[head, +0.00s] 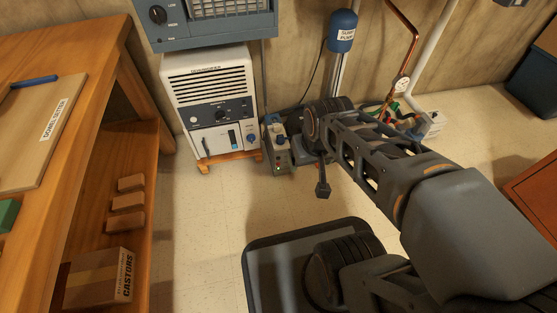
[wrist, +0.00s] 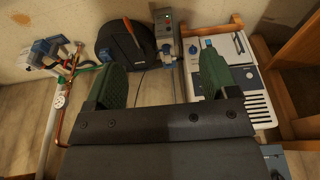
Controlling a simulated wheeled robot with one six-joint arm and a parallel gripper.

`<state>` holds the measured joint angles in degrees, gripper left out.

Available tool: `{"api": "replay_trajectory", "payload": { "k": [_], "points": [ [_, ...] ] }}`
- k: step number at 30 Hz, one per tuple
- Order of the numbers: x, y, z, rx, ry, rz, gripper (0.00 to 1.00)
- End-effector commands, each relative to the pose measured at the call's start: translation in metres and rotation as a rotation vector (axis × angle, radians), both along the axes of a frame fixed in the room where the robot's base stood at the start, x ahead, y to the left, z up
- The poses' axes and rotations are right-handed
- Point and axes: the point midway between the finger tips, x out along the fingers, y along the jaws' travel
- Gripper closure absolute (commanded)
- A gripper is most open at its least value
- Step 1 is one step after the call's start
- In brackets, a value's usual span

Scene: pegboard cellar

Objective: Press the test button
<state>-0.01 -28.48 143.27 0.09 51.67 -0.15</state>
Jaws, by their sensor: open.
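A small grey control box (head: 278,150) stands on the floor just right of the dehumidifier in the head view. In the head view my arm hides much of the gripper.
The white dehumidifier (head: 208,95) stands close left of the box. A blue sump pump cylinder (head: 342,32), copper pipe (head: 403,45) and gauge stand behind my arm. A wooden workbench (head: 95,60) with a shelf fills the left. Floor before the dehumidifier is clear.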

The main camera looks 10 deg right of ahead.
Motion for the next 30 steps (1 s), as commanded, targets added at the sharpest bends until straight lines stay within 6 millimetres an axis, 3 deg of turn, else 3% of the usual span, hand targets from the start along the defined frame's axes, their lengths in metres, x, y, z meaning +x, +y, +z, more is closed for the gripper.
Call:
{"api": "replay_trajectory", "payload": {
  "k": [2, 24, 30],
  "points": [
    [0.0000, 0.0000, -0.0004, 0.000, 0.000, 0.000, 0.28],
    [0.0000, 0.0000, -0.0003, 0.000, 0.000, 0.000, 0.99],
    [0.0000, 0.0000, -0.0003, 0.000, 0.000, 0.000, 1.00]
  ]
}}
